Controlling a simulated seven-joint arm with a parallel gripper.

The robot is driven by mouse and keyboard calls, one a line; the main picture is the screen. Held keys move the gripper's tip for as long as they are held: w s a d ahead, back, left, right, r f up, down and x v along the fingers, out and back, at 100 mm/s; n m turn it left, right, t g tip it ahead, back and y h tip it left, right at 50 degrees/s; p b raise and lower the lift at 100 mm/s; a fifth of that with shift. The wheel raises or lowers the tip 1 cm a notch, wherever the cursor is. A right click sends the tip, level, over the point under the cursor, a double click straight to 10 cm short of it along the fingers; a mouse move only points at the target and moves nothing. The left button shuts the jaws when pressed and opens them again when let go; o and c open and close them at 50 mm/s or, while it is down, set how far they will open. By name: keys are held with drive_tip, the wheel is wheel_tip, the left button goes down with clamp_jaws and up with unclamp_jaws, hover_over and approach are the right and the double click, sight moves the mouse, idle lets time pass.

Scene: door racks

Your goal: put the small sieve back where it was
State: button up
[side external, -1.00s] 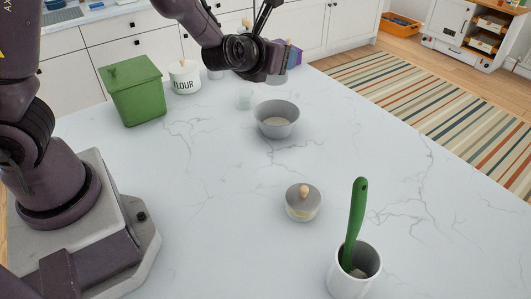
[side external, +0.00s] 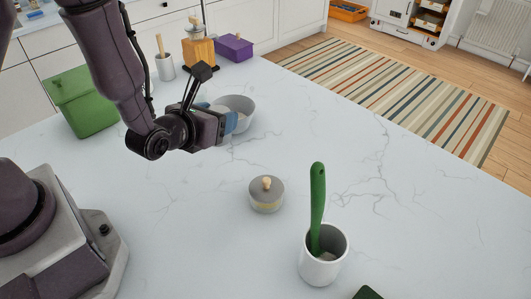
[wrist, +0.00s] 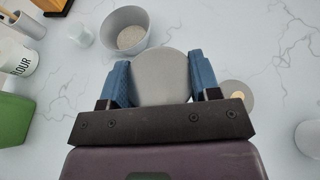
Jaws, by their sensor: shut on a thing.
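My gripper (side external: 228,124) is shut on a round, smooth grey thing, which I take to be the small sieve (wrist: 160,76). In the wrist view it sits between the two blue fingers, seen as a plain disc; any mesh or handle is not visible. In the side view my gripper mostly hides it. My gripper is above the counter, in front of the grey bowl (side external: 238,107). The bowl also shows in the wrist view (wrist: 111,20), with pale contents.
A lidded grey jar (side external: 267,197) and a white cup (side external: 322,262) holding a green utensil (side external: 318,205) stand nearer the camera. Behind are a green box (side external: 85,105), a crock (side external: 165,68), a wooden item (side external: 198,52) and a purple box (side external: 233,48). The counter's right side is clear.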

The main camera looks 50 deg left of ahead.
drive_tip(key=shift+s+a+f+n+y, duration=0.2)
drive_tip(key=shift+s+n+y, duration=0.1)
drive_tip(key=shift+s, duration=0.1)
drive_tip(key=shift+w+r, duration=0.1)
drive_tip(key=shift+w, duration=0.15)
drive_tip(key=w+f, duration=0.3)
drive_tip(key=w, duration=0.1)
drive_tip(key=w+f, duration=0.3)
drive_tip(key=w, duration=0.2)
drive_tip(key=w+f, duration=0.3)
drive_tip(key=w, duration=0.1)
drive_tip(key=shift+w+d+f, duration=0.15)
drive_tip(key=shift+d, duration=0.25)
drive_tip(key=shift+w+f, duration=0.15)
drive_tip(key=shift+f, duration=1.6)
drive_tip(key=shift+f, duration=0.15)
drive_tip(key=o, duration=1)
drive_tip(key=shift+c, duration=0.2)
